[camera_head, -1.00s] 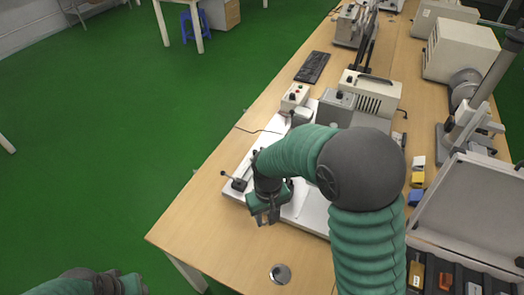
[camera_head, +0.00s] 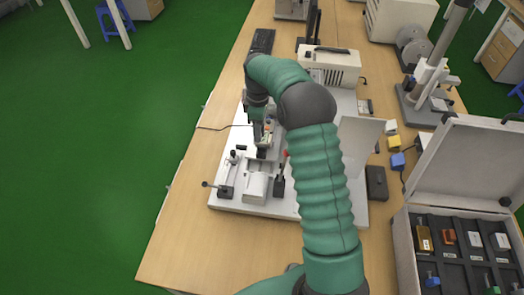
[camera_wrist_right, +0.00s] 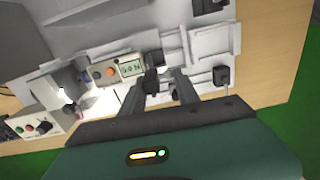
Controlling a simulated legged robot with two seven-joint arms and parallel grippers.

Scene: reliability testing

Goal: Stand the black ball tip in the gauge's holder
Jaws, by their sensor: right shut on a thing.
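In the head view my right gripper (camera_head: 262,152) points down over the white test stand (camera_head: 235,203). In the wrist view its two fingers (camera_wrist_right: 167,80) are a little apart, with a small dark piece (camera_wrist_right: 152,77) at the left fingertip that looks like the black ball tip; its shape is not clear. The gauge (camera_wrist_right: 104,76), with a lit display and red and orange buttons, lies just left of the fingers. It shows partly beside the gripper in the head view (camera_head: 267,127). I cannot make out its holder. My left gripper is out of view.
An open case (camera_head: 470,180) with several small parts stands at the right. Coloured blocks (camera_head: 394,145) lie beside it. A pale boxed instrument (camera_head: 330,66) stands behind my right arm. The table's left front strip (camera_head: 175,240) is clear.

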